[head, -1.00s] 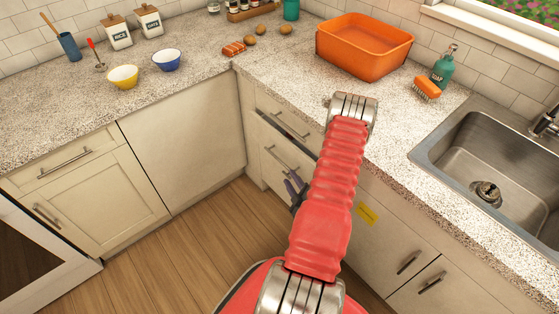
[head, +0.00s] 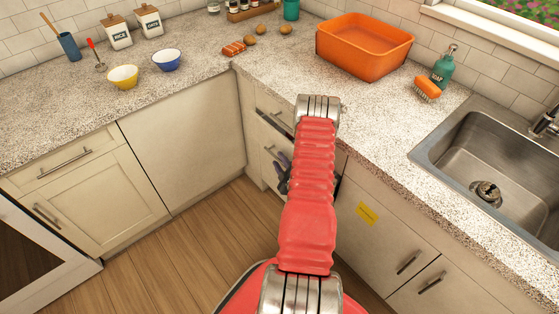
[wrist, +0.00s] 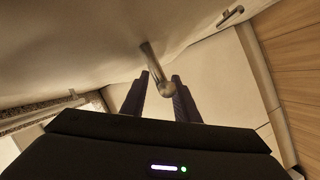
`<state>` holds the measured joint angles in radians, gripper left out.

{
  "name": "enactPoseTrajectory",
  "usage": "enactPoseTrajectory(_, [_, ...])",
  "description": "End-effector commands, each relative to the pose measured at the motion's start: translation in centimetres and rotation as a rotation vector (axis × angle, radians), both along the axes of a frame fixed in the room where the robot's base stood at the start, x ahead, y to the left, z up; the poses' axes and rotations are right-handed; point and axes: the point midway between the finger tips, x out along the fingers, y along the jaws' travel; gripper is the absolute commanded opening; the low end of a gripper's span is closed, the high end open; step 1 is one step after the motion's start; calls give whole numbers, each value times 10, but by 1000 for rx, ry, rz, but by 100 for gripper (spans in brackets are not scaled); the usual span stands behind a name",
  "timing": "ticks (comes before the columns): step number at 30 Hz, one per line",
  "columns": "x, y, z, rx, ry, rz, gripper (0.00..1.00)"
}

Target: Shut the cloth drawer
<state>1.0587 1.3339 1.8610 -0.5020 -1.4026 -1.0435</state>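A stack of pale drawers stands under the counter near the inner corner. A dark slit shows at the upper drawer (head: 272,119), which looks slightly open; I cannot tell which is the cloth drawer. My red arm hides part of the stack. In the wrist view, a metal bar handle (wrist: 153,62) runs from a pale front toward my gripper (wrist: 160,76). Its two purple fingers are apart, with the handle's near end between them or just beyond; contact cannot be told. In the head view only a bit of the purple fingers shows, left of my arm.
The granite counter (head: 200,90) overhangs the drawers. An orange basin (head: 364,48), a soap bottle and a brush stand on it, beside the sink (head: 490,165). The wooden floor (head: 190,250) at left is clear.

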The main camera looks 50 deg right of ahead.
Motion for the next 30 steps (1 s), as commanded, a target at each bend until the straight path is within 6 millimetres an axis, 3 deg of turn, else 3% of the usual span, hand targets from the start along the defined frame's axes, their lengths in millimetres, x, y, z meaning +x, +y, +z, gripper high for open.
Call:
enactPoseTrajectory(12, [7,-5,-2,0,-1,-2,28])
enactPoseTrajectory(24, [7,-5,-2,1,0,-1,1])
enactPoseTrajectory(30, [7,-4,-2,1,1,-1,0])
